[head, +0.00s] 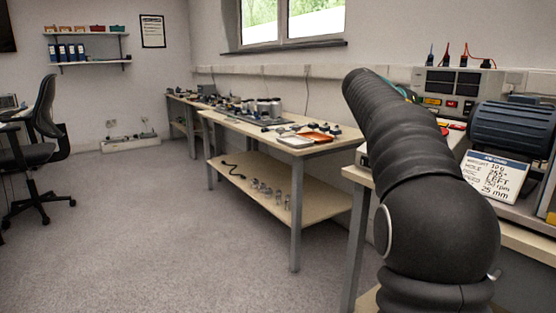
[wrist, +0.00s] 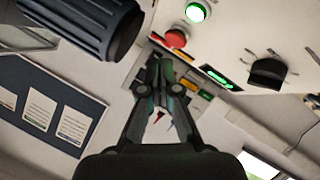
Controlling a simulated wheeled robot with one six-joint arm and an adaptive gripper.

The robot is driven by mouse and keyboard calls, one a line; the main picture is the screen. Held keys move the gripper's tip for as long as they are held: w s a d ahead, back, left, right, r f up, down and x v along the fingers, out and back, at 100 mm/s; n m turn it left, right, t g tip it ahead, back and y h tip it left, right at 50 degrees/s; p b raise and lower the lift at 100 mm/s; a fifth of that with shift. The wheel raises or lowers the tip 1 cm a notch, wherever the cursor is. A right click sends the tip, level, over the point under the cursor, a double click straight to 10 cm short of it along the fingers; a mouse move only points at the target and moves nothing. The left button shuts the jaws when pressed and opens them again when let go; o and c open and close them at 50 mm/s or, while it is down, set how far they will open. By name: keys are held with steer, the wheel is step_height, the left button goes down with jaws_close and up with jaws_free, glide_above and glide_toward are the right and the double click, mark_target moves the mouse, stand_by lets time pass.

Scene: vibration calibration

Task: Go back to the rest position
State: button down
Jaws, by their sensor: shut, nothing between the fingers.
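My gripper (wrist: 160,75) shows in the wrist view with its two fingers together and nothing between them. Its tips are in front of a light panel with a red button (wrist: 176,38) and a lit green button (wrist: 196,11). Whether the tips touch the panel I cannot tell. In the head view my black arm reaches up from the lower right toward the bench equipment, and it hides my gripper there.
An instrument box (head: 455,82) with cables stands behind. A workbench (head: 322,148) runs along the wall. An office chair (head: 40,130) is at left. The carpet (head: 150,215) is clear.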

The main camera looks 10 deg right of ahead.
steer(key=s+a+f+n+t+y, duration=0.1)
steer(key=s+a+f+n+y, duration=0.3)
steer(key=s+a+f, duration=1.1)
steer(key=s+a+f+n+t+y, duration=0.2)
steer(key=s+a+f+n+y, duration=0.3)
steer(key=s+a+f+y, duration=0.4)
steer(key=s+a+f, duration=0.3)
steer(key=a, duration=0.2)
steer(key=s+a+f, duration=0.3)
steer(key=a, duration=0.3)
steer(key=shift+y+p, duration=0.4)
